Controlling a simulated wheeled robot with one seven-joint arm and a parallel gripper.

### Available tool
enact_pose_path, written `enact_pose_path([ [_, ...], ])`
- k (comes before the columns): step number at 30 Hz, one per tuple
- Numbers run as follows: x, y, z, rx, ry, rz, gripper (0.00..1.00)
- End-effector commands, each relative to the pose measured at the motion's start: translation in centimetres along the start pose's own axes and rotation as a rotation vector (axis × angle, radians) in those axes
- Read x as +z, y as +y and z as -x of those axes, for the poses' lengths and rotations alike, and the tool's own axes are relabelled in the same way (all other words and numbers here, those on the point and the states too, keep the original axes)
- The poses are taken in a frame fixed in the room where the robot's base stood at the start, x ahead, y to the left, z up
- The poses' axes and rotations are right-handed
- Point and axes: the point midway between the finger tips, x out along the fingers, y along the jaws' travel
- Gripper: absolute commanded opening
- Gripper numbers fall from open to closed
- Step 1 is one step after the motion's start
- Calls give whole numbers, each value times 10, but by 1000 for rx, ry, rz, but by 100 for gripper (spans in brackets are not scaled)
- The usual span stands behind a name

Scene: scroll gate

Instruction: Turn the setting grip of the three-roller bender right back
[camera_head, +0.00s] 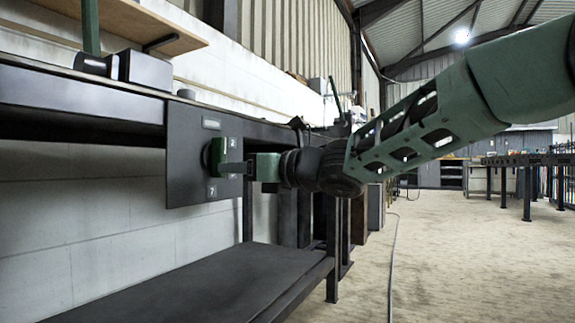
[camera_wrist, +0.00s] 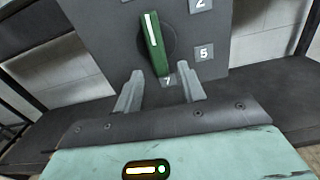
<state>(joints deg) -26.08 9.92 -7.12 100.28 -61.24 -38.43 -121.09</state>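The setting grip (camera_head: 216,156) is a green bar knob on the dark panel (camera_head: 185,132) of the bench. In the wrist view the grip (camera_wrist: 154,45) stands nearly upright, its top leaning slightly left, with a white line on its upper part. Labels 2, 5 and 7 show around it. My gripper (camera_wrist: 160,72) is open; its two grey fingers point at the panel. The lower end of the grip appears between the fingertips, with a gap on each side; contact is not visible. In the head view my gripper (camera_head: 232,167) is in front of the panel.
The bench top (camera_head: 75,92) is above and left of the panel, with a black block (camera_head: 146,69) on it. A dark lower shelf (camera_head: 215,285) lies beneath. The concrete floor (camera_head: 440,250) at right is open, apart from a cable.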

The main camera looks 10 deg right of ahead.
Motion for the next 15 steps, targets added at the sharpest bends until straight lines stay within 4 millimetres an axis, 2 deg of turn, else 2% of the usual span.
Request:
enact_pose_path([
  [1,5,-1,14,-4,1,-2,40],
  [9,5,-1,78,-4,0,-2,40],
  [15,3,0,116,-4,1,-1,40],
])
